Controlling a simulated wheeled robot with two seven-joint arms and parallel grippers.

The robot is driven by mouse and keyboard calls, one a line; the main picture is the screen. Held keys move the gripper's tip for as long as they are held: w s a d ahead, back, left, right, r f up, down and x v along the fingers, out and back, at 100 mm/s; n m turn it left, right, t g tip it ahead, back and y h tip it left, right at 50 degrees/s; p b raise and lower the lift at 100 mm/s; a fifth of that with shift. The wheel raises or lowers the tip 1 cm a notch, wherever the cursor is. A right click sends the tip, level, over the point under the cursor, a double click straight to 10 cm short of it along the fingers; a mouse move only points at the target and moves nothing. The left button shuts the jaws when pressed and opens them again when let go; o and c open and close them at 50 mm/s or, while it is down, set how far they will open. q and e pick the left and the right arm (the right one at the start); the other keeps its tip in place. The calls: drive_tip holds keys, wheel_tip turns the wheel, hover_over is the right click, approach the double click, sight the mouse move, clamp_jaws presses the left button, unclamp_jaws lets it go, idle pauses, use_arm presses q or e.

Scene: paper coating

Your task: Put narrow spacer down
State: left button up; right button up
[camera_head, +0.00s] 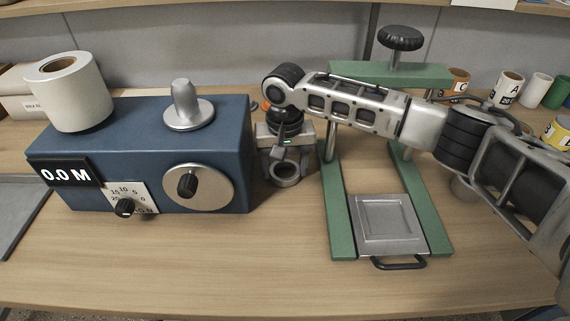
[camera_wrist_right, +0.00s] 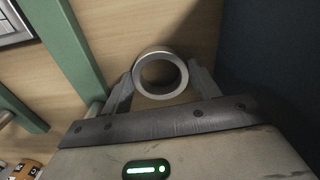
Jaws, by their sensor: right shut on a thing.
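The narrow spacer is a short grey metal ring (camera_head: 284,174). It is low over the wooden table, between the blue machine and the green press. My right gripper (camera_head: 283,160) points down and is shut on the ring. In the right wrist view the ring (camera_wrist_right: 160,74) sits between the two fingers (camera_wrist_right: 162,85), its round opening facing the camera. I cannot tell whether the ring touches the table. My left gripper is not in view.
The blue machine (camera_head: 140,140) with a paper roll (camera_head: 68,90), a metal post (camera_head: 186,104) and dials stands to the left. The green press (camera_head: 337,215) with a metal plate (camera_head: 388,225) stands to the right. Cans (camera_head: 507,88) are at the back right. The front table (camera_head: 200,260) is clear.

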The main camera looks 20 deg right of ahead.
drive_tip(key=o, duration=1)
drive_tip(key=shift+f, duration=0.1)
drive_tip(key=shift+c, duration=0.2)
